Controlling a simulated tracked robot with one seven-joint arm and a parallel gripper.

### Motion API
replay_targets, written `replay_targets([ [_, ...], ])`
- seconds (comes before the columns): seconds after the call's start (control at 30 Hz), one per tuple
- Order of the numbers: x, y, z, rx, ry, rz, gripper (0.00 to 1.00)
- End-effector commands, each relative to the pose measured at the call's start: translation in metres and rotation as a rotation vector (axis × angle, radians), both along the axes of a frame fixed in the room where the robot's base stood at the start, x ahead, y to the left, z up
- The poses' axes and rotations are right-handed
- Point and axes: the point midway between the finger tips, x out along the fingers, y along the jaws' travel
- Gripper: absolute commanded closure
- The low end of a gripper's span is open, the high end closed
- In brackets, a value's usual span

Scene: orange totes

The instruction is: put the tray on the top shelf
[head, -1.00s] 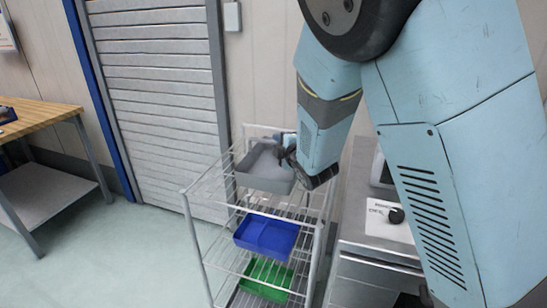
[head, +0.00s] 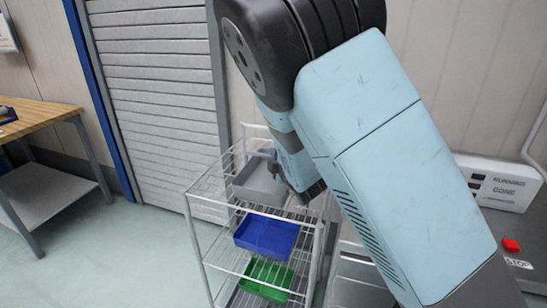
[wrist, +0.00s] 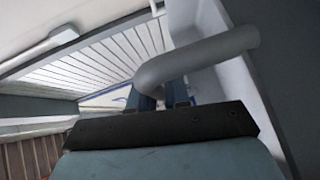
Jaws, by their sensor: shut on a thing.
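The grey tray (head: 257,184) is at the top shelf of a white wire rack (head: 206,186), inside its posts. It looks roughly level; I cannot tell whether its base touches the shelf wires. My gripper (wrist: 163,99) is shut on the tray's round grey handle, which shows large in the wrist view (wrist: 200,57). In the head view my arm comes in from the right and hides part of the tray's right side and most of the gripper.
A blue tray (head: 267,236) sits on the middle shelf and a green tray (head: 268,274) on a lower one. A wooden-topped table (head: 45,119) stands at left. A control panel (head: 497,184) and a red button (head: 511,245) are at right.

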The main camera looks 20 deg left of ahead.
Motion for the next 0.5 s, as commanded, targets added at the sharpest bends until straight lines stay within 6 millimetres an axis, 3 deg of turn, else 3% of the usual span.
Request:
replay_targets([
  [0.13, 0.0003, -0.0003, -0.0009, 0.000, 0.000, 0.000, 1.00],
  [0.17, 0.0002, -0.0003, -0.0011, 0.000, 0.000, -0.001, 0.82],
  [0.2, 0.0002, -0.0003, -0.0010, 0.000, 0.000, 0.000, 0.78],
  [0.4, 0.0003, -0.0006, -0.0008, 0.000, 0.000, -0.001, 0.59],
  [0.5, 0.0004, -0.0006, -0.0007, 0.000, 0.000, -0.001, 0.58],
])
